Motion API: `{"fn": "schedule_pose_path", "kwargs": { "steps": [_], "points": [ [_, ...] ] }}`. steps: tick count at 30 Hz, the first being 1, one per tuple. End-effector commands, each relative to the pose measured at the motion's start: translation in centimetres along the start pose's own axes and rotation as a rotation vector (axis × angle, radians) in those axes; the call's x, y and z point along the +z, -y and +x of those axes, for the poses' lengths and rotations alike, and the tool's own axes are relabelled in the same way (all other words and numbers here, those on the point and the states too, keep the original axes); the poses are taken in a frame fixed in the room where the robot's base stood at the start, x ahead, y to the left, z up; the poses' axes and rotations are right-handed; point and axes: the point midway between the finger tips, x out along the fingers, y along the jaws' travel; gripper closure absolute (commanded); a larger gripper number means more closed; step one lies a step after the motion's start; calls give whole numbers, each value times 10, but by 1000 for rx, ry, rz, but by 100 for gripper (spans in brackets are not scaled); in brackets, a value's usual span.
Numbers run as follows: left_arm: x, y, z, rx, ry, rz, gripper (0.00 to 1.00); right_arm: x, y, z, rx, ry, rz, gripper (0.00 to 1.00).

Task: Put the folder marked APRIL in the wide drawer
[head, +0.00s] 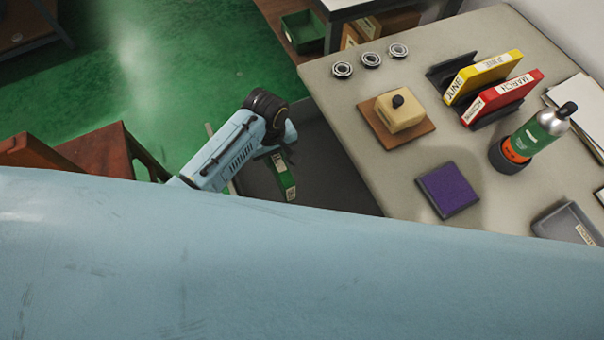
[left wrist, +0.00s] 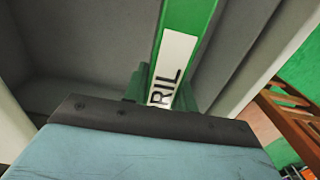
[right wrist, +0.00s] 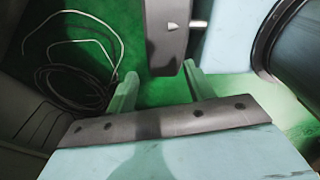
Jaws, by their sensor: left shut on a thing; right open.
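The green APRIL folder (head: 288,182) is in my left gripper (head: 276,150), inside or just above the open grey drawer (head: 325,165) at the table's left side. In the left wrist view the folder (left wrist: 190,40) stands between the fingers of my left gripper (left wrist: 160,90), its white label showing "RIL"; the rest of the word is hidden. Grey drawer walls (left wrist: 75,45) surround it there. I cannot tell whether the folder touches the drawer floor. My right gripper (right wrist: 158,90) is open and empty above green floor; in the head view it does not show.
On the table (head: 340,100), a rack holds a yellow JUNE folder (head: 485,75) and a red MARCH folder (head: 505,97). A purple pad (head: 448,190), a tan block (head: 400,110), a bottle (head: 540,130) and bearing rings (head: 371,60) stand nearby. My pale-blue arm covers the lower head view.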

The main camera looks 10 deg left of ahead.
Motion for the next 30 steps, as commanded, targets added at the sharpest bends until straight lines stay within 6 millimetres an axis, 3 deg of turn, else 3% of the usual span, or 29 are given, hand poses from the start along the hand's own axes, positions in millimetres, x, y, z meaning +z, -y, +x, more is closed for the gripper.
{"fn": "schedule_pose_path", "kwargs": {
  "steps": [4, 10, 18, 30],
  "points": [
    [0, 0, 33, -2, 1, 1, 100, 2, -5, 15, 7, 0, -5, 47],
    [0, 0, 50, -1, 1, 2, 100, 5, -27, 20, 34, 5, -18, 47],
    [0, 0, 84, -2, 0, 2, 100, 11, -34, 36, 43, 13, -24, 47],
    [0, 0, 88, 0, 0, 2, 100, 14, -47, 36, 59, 20, -30, 47]
  ]
}}
